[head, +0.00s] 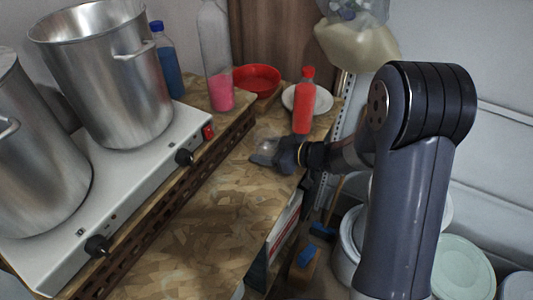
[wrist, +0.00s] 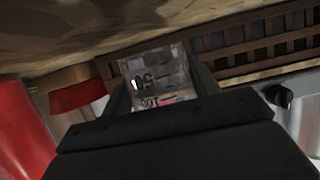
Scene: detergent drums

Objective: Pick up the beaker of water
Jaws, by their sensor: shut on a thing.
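The beaker (head: 264,151) is small and clear, and shows at the tip of my gripper (head: 282,154) over the wood-chip board in the head view. In the wrist view the beaker (wrist: 157,75) sits between the two dark fingers of my gripper (wrist: 162,88), which is shut on it. Its printed marks, among them 50 and 100, appear upside down there. The water in it cannot be made out clearly. I cannot tell whether its base touches the board.
A red bottle (head: 304,103) stands close behind my gripper, beside a white plate (head: 314,97) and a red bowl (head: 257,78). A clear bottle with pink liquid (head: 219,95) and a blue bottle (head: 168,65) stand further left. Steel pots (head: 110,80) stand on a white hotplate (head: 125,180). The front board is clear.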

